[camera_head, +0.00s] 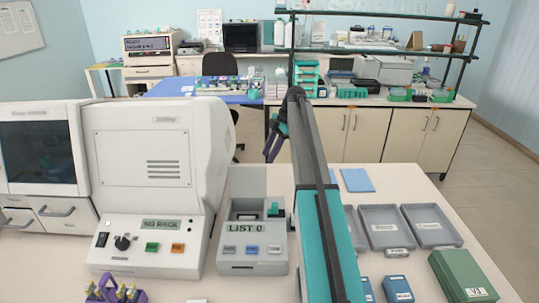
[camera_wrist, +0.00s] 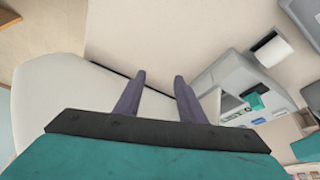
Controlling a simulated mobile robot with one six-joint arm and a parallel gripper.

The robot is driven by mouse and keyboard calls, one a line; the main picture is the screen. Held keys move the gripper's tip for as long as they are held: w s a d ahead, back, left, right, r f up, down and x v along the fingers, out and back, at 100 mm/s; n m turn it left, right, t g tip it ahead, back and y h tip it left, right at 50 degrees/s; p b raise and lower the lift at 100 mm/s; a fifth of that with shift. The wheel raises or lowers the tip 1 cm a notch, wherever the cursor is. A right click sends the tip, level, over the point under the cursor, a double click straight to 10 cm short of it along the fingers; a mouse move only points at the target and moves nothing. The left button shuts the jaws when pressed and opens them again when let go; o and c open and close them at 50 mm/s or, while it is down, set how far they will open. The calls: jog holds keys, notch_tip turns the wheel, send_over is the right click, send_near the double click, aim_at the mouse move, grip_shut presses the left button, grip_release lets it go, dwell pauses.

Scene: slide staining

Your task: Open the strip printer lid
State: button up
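A small grey device with a "LIST 0" display (camera_head: 244,228) stands on the bench, right of the large white machine. It is the likely strip printer. Its top has a recess with a dark slot and a green part. It also shows at the right in the wrist view (camera_wrist: 232,75). I cannot tell clearly how its lid stands. My gripper (camera_head: 272,150) is raised beyond the device in the head view, apart from it. In the wrist view its two purple fingers (camera_wrist: 160,76) are spread with nothing between them.
The large white machine (camera_head: 150,150) with a "NO RACK" display stands left of the device. Grey trays (camera_head: 385,230) and a green box (camera_head: 462,275) lie at the right. My arm hides the bench between.

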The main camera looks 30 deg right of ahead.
jog(key=s+a+r+b, duration=0.1)
jog(key=s+a+b, duration=0.3)
jog(key=s, duration=0.8)
jog(key=shift+s+r+b, duration=0.15)
jog(key=shift+s+b, duration=0.05)
jog(key=shift+b, duration=0.15)
dwell(0.4)
